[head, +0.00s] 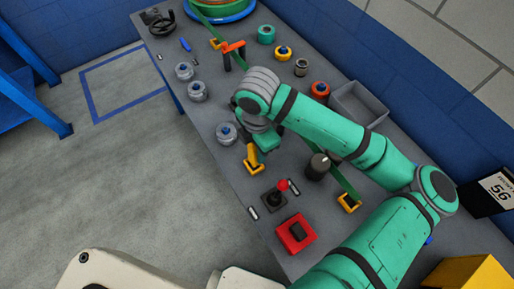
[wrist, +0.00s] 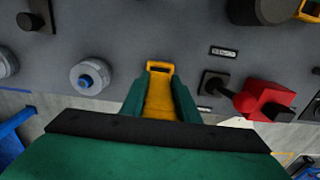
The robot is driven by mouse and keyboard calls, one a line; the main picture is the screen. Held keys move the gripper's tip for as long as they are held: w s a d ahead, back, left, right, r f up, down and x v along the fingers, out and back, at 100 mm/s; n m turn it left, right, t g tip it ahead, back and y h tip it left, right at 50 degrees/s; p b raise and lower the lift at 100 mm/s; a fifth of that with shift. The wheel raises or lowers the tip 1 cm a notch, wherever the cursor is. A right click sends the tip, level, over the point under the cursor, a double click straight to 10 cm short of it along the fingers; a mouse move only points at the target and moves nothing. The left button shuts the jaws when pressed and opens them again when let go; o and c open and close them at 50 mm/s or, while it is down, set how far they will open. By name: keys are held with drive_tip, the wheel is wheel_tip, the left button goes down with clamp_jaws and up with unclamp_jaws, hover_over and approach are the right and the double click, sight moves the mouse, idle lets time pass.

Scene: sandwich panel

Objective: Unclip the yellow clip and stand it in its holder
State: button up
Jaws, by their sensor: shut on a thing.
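The yellow clip (wrist: 159,103) is between the two green fingers of my gripper (wrist: 160,88) in the wrist view. My gripper is shut on it. In the head view the clip (head: 252,153) shows below my gripper (head: 262,143), near the panel's left edge. A small yellow open frame (wrist: 158,66) with a dark middle, perhaps the holder, lies at the clip's far end on the panel. It also shows in the head view (head: 254,170). The frames do not show whether the clip's end is inside the frame or only over it.
A grey-and-blue knob (wrist: 88,78) is left of my gripper, and a red-topped joystick (head: 278,192) and red switch box (head: 296,233) are nearby. A black knob (head: 318,167) and green strap (head: 346,186) with yellow end brackets (head: 349,203) lie right. A grey bin (head: 352,103) stands farther back.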

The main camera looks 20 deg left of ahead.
drive_tip(key=shift+f, duration=0.95)
drive_tip(key=shift+f, duration=0.7)
drive_tip(key=o, duration=1.2)
drive_tip(key=shift+r, duration=0.15)
drive_tip(key=shift+r, duration=3.35)
